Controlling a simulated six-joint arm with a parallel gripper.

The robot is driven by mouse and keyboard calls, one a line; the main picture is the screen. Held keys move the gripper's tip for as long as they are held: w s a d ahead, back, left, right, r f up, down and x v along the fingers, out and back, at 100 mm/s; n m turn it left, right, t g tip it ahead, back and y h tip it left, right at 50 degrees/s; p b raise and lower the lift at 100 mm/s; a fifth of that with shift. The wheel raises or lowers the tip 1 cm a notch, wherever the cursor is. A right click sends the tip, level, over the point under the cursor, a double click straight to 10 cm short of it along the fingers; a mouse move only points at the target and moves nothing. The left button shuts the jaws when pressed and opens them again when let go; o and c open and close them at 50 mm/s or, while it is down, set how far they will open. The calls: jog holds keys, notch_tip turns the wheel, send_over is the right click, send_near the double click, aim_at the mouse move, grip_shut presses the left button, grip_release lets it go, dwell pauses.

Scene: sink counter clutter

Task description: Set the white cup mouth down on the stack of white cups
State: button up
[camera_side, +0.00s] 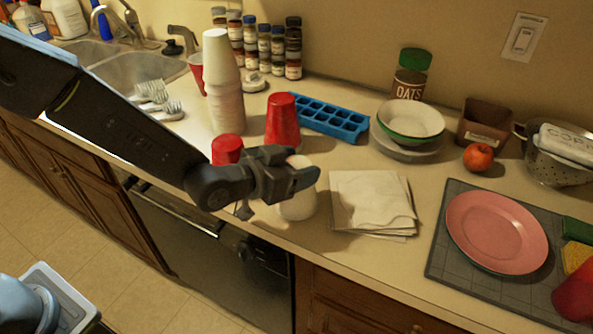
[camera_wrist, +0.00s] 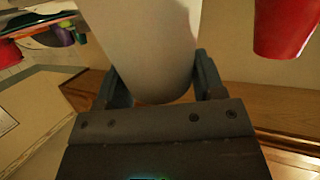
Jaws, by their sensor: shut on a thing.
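My gripper (camera_side: 300,180) is shut on a white cup (camera_side: 299,203) near the front edge of the counter. In the side view the jaws hide part of the cup. In the wrist view the white cup (camera_wrist: 145,45) fills the space between the two fingers of my gripper (camera_wrist: 158,85). The tall stack of white cups (camera_side: 226,90) stands mouth down on the counter, behind and to the left of my gripper, apart from it. I cannot tell whether the held cup touches the counter.
Red cups stand near my gripper: one (camera_side: 283,120) behind it and one (camera_side: 227,149) beside my arm. A blue ice tray (camera_side: 330,118), paper napkins (camera_side: 372,203) and stacked bowls (camera_side: 410,122) lie to the right. Spice jars (camera_side: 264,48) line the wall behind the stack.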

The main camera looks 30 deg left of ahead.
jog(key=r, duration=0.9)
jog(key=shift+w+a+r, duration=0.2)
jog(key=shift+a+r, duration=0.05)
jog(key=shift+r, duration=0.05)
jog(key=w+a+r+n+t+y, duration=0.1)
jog(key=w+a+r+y, duration=0.15)
jog(key=a, duration=0.35)
jog(key=w+a+r+n+y, duration=0.1)
jog(key=w+a, duration=0.3)
jog(key=a, duration=0.3)
jog(key=s+a+f+m+h, duration=0.15)
jog(key=s+a+f, duration=0.45)
jog(key=a+f, duration=0.6)
jog(key=w+d+r+m+g+h, duration=0.2)
jog(key=w+r+h, duration=0.15)
jog(key=r, duration=0.85)
jog(key=w+d+r+m+g+h, duration=0.15)
jog(key=w+r, duration=0.25)
jog(key=r, duration=0.9)
jog(key=w+a+r+n+t+y, duration=0.1)
jog(key=w+a+r+t, duration=0.1)
jog(key=w+a, duration=0.45)
jog(key=shift+d+f, duration=0.1)
jog(key=shift+f, duration=3.8)
